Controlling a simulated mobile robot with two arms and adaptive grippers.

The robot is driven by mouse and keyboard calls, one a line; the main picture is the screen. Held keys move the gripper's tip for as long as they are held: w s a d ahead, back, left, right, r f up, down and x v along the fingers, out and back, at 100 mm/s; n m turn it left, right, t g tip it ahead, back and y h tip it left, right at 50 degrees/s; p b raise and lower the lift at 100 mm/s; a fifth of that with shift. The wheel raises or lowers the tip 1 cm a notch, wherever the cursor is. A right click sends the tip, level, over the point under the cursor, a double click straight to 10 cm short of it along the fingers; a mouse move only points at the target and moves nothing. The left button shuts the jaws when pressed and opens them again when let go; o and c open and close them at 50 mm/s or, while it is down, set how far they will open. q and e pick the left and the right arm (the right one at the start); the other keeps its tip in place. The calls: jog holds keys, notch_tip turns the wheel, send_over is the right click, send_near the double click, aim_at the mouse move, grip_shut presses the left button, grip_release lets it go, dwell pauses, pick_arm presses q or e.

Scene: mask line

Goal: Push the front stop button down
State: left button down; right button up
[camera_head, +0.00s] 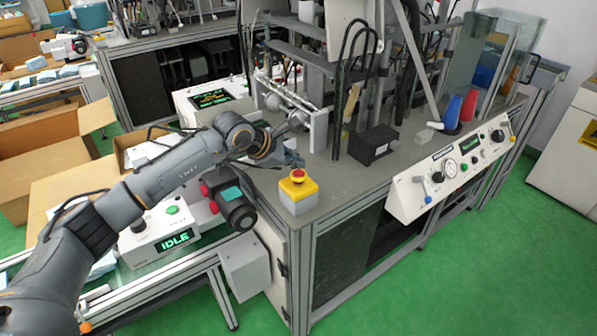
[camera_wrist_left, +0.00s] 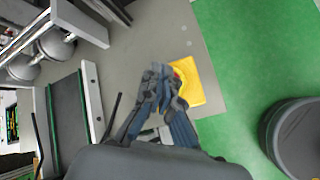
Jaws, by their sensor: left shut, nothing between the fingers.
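The front stop button is a red button (camera_head: 298,175) on a yellow box (camera_head: 298,196) at the front corner of the grey machine table. My left gripper (camera_head: 294,159) is shut and empty, just behind the red button in the head view. In the left wrist view the closed fingers (camera_wrist_left: 160,76) overlap the left side of the yellow box (camera_wrist_left: 205,84) and partly hide the red button (camera_wrist_left: 177,73). I cannot tell whether the fingertips touch it or how far down it is. My right gripper is not in view.
A black box (camera_head: 373,146) stands behind on the table. A white unit showing IDLE (camera_head: 160,232) is at lower left. Metal machine frames (camera_head: 318,128) stand behind the gripper.

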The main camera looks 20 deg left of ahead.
aim_at(296, 174)
pick_arm(q)
jog(key=shift+r+p, duration=1.15)
jog(key=shift+r, duration=1.4)
